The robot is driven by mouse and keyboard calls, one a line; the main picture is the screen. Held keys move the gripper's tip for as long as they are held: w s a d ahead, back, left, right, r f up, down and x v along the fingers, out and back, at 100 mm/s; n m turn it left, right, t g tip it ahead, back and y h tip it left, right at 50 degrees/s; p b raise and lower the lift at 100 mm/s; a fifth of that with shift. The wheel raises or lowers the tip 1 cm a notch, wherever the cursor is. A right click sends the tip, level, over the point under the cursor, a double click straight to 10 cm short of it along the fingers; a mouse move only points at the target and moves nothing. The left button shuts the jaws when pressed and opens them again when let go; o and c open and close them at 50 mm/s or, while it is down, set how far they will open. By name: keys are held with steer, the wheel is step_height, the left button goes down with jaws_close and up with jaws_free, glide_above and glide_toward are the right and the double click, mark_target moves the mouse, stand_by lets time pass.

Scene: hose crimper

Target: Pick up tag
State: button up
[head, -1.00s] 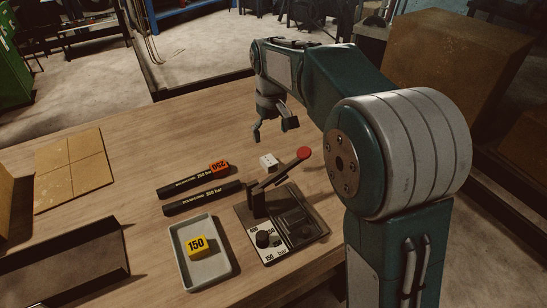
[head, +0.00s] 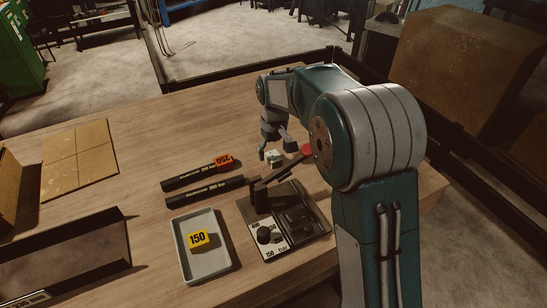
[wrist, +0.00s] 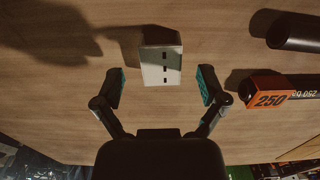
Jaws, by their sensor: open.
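Three block-like tags show. A yellow tag marked 150 (head: 198,238) lies in a grey tray (head: 183,262). An orange tag marked 250 (head: 223,163) sits at the end of the farther black hose; it also shows in the wrist view (wrist: 268,96). A small white block with dark marks (head: 273,158) stands on the table behind the crimper; in the wrist view it (wrist: 160,67) lies ahead of and between my fingers. My gripper (head: 275,150) is open and empty above the table near the white block; its two fingers (wrist: 161,84) are spread wider than the block.
The black crimper (head: 310,230) with a red-knobbed lever (head: 307,150) and a dial stands close in front of the white block. A second black hose (head: 205,192) lies left of it. A cardboard sheet (head: 80,160) and an open dark box (head: 65,255) are at left.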

steer(key=shift+f, duration=0.8)
steer(key=shift+a, duration=0.1)
steer(key=c, duration=0.8)
steer(key=shift+c, duration=0.2)
